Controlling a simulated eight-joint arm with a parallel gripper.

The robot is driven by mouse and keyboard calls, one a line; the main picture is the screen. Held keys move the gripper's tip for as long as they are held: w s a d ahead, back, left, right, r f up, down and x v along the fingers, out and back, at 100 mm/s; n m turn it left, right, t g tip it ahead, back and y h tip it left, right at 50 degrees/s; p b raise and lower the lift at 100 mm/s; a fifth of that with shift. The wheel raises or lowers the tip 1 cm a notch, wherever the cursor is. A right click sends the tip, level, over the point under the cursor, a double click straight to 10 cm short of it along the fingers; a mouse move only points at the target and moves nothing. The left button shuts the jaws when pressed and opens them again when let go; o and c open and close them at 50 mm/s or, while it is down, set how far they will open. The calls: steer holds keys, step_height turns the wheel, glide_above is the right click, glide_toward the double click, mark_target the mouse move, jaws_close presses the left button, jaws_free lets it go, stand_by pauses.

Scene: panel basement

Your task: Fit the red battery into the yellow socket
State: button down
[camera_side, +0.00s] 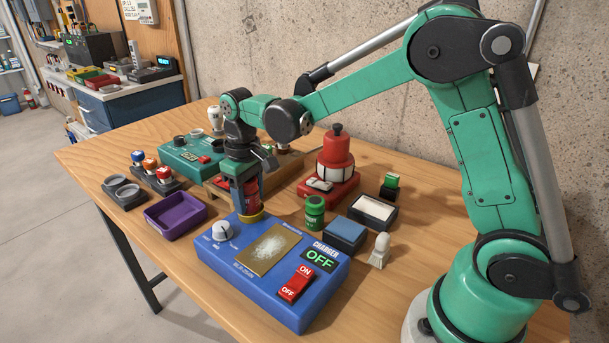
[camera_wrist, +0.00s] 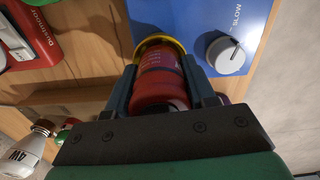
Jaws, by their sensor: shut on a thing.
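The red battery (camera_side: 253,191) is upright between the jaws of my gripper (camera_side: 246,204). My gripper is shut on it. The yellow socket (camera_side: 251,217) is a ring at the back corner of the blue charger box (camera_side: 292,312). The battery's lower end is at the socket ring and looks lined up with it. In the wrist view the red battery (camera_wrist: 160,84) lies between both fingers, with the yellow socket (camera_wrist: 160,42) curving around its far end. How deep the battery sits in the ring cannot be told. The charger's display reads OFF.
A green battery (camera_side: 315,213) stands right of the charger, near a blue pad (camera_side: 346,234) and a brush (camera_side: 380,250). A purple tray (camera_side: 175,216) lies left. A red beacon (camera_side: 335,157) and a teal box (camera_side: 187,158) stand behind. The charger's knob (camera_side: 222,231) is close to the socket.

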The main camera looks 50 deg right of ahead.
steer(key=shift+f, duration=0.2)
steer(key=c, duration=0.6)
jaws_free()
steer(key=shift+r, duration=5.5)
steer(key=s+f+t, duration=0.1)
steer(key=s+t, duration=0.1)
steer(key=s, duration=0.2)
steer(key=s+f+t, duration=0.1)
steer(key=s+t, duration=0.1)
steer(key=s, duration=0.2)
steer(key=s+f+m+t, duration=0.1)
steer(key=s+f+t, duration=0.1)
steer(key=s+t, duration=0.1)
steer(key=shift+s+d, duration=0.25)
steer(key=shift+s, duration=0.25)
